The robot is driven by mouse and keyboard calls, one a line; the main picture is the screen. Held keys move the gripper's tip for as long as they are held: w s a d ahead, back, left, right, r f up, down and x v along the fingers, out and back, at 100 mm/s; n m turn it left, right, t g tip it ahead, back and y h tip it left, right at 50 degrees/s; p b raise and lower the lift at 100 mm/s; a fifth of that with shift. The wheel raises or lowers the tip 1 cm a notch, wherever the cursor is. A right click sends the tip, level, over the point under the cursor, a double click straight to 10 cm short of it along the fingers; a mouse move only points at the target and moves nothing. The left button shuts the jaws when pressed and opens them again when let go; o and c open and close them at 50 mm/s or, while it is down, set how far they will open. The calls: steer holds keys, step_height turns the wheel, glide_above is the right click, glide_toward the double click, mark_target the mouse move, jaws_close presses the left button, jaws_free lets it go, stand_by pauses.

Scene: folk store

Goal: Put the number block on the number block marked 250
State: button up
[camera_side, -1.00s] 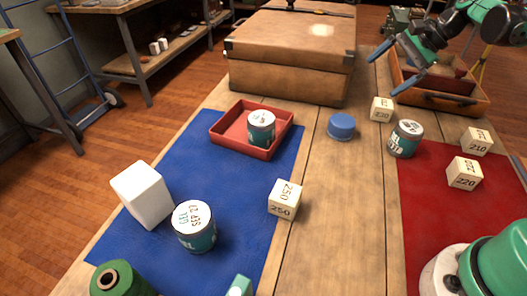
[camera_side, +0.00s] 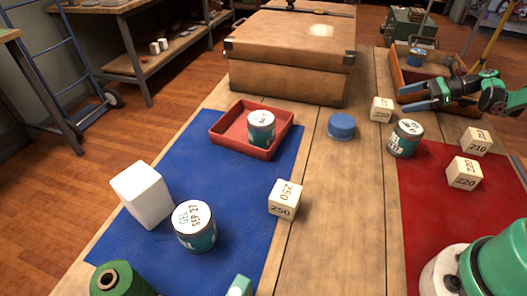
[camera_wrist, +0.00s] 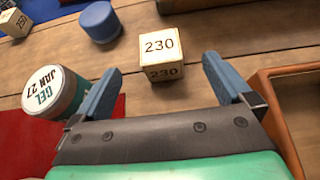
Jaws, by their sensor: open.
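My gripper (camera_side: 406,96) is open and empty at the right back, low beside the wooden tray. In the wrist view a pale block marked 230 (camera_wrist: 161,57) lies ahead of my fingertips, roughly between their lines. In the side view this block (camera_side: 381,109) stands on bare wood just left of my gripper. The block marked 250 (camera_side: 284,199) sits at the right edge of the blue mat (camera_side: 240,185), with nothing on top. Blocks marked 210 (camera_side: 476,141) and 220 (camera_side: 464,173) stand by the red mat (camera_side: 428,222).
A labelled can (camera_side: 405,138) and a blue cylinder (camera_side: 341,126) stand near the 230 block. A wooden tray (camera_side: 403,75) is beside my gripper. A red tray (camera_side: 222,142) holds another can. A white block (camera_side: 143,193) and a can (camera_side: 194,227) are on the blue mat. A large case (camera_side: 290,72) stands behind.

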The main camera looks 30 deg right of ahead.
mark_target(387, 103)
steer(key=x, duration=0.6)
steer(key=shift+w+a+f, duration=0.1)
steer(key=shift+w+a, duration=0.1)
steer(key=shift+c, duration=0.2)
steer(key=c, duration=1.4)
